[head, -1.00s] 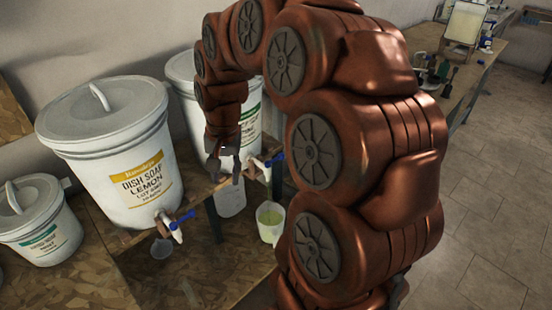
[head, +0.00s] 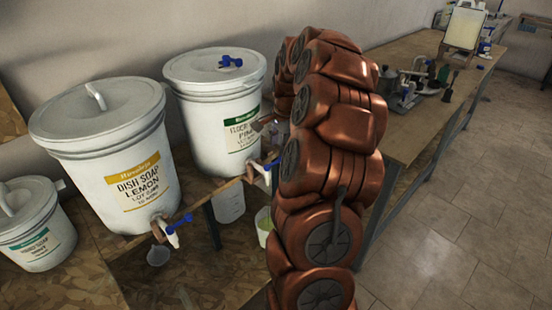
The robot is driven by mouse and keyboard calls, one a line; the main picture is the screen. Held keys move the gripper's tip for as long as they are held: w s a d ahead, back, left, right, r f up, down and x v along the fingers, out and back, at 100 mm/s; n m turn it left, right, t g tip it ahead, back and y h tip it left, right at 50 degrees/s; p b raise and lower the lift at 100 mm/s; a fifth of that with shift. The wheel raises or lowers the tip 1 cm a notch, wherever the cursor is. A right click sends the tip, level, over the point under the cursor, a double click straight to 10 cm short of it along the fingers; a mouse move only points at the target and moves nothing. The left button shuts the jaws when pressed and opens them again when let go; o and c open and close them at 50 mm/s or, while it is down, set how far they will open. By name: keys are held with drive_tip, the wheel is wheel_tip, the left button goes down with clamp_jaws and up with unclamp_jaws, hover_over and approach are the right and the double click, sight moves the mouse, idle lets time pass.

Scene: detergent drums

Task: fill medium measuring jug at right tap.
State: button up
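The right tap (head: 262,172), white with a blue lever, projects from the shelf edge below the right drum (head: 213,115), which has a green label. A jug with pale yellow-green contents (head: 263,226) stands below this tap, partly hidden by my arm. A clear jug (head: 229,206) stands to its left, and a small clear cup (head: 158,255) is under the left tap (head: 169,230). I cannot tell for sure which one is the medium jug. My gripper (head: 266,124) seems to be beside the right drum's label, mostly hidden behind my arm; its fingers are unclear.
The lemon dish soap drum (head: 110,155) stands left of the right drum, with a smaller drum (head: 35,225) at far left. A blue-and-white item (head: 230,62) lies on the right drum's lid. A bench (head: 405,145) with a metal device (head: 400,88) stands behind my arm at right.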

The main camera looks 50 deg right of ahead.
sight(276, 162)
drive_tip(key=f+p, duration=0.1)
drive_tip(key=f, duration=0.2)
drive_tip(key=w+f, duration=0.1)
drive_tip(key=f, duration=0.2)
drive_tip(key=shift+w+f+p, duration=0.15)
drive_tip(key=shift+f+p, duration=0.25)
drive_tip(key=shift+c, duration=0.2)
clamp_jaws()
drive_tip(key=shift+d, duration=0.1)
